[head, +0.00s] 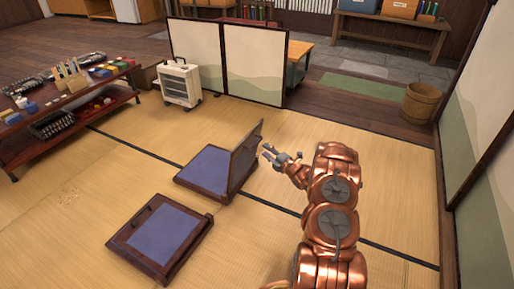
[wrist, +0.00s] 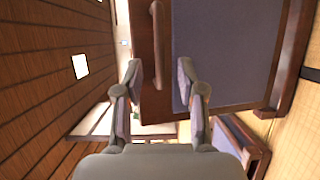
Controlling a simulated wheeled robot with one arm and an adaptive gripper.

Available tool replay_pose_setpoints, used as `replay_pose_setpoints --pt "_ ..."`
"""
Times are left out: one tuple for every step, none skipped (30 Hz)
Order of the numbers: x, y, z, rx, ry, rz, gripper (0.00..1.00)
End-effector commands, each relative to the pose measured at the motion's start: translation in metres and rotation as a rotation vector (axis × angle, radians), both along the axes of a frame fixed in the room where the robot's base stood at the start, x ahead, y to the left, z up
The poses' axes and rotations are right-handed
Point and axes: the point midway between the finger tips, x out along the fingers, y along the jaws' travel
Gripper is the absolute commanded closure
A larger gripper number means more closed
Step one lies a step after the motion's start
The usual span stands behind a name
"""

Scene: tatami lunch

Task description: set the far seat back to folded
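The far seat (head: 205,172) is a dark wooden floor seat with a purple-blue cushion. Its backrest (head: 245,150) stands raised, tilted a little to the right. My gripper (head: 267,153) is just right of the backrest, apart from it in the head view. In the wrist view a purple panel (wrist: 225,50) with a wooden border and a raised wooden bar (wrist: 157,45) lies ahead, seemingly the backrest's rear.
A second seat (head: 160,238) lies flat nearer me. A low shelf of goods (head: 60,110) stands at left. A white heater (head: 180,84) and a folding screen (head: 255,65) stand behind. A wooden bucket (head: 421,102) is at right. Tatami on the right is clear.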

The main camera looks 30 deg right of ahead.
Motion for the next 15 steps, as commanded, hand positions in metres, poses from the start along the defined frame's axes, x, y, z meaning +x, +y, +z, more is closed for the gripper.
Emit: replay_pose_setpoints --pt "0.005 0.002 -0.002 -0.002 -0.002 0.003 0.61" --pt "0.009 0.003 -0.001 -0.003 -0.002 0.003 0.61" --pt "0.014 0.004 -0.001 -0.003 -0.004 0.003 0.61" --pt "0.018 0.004 -0.001 -0.004 -0.005 0.004 0.61" --pt "0.023 0.005 -0.001 -0.003 -0.005 0.004 0.61" --pt "0.029 0.005 -0.002 -0.005 -0.003 0.003 0.61" --pt "0.033 0.006 -0.003 -0.005 -0.002 0.003 0.61" --pt "0.038 0.007 -0.004 -0.003 0.0 0.002 0.61" --pt "0.043 0.008 -0.004 -0.002 0.0 0.002 0.61" --pt "0.047 0.009 -0.004 -0.002 0.0 0.002 0.61" --pt "0.051 0.009 -0.003 -0.002 -0.001 0.001 0.61" --pt "0.055 0.009 -0.003 -0.001 -0.001 0.001 0.61" --pt "0.059 0.009 -0.003 -0.002 -0.002 0.001 0.61" --pt "0.062 0.01 -0.002 -0.002 -0.002 0.001 0.61" --pt "0.065 0.011 -0.002 -0.002 -0.002 0.001 0.61"
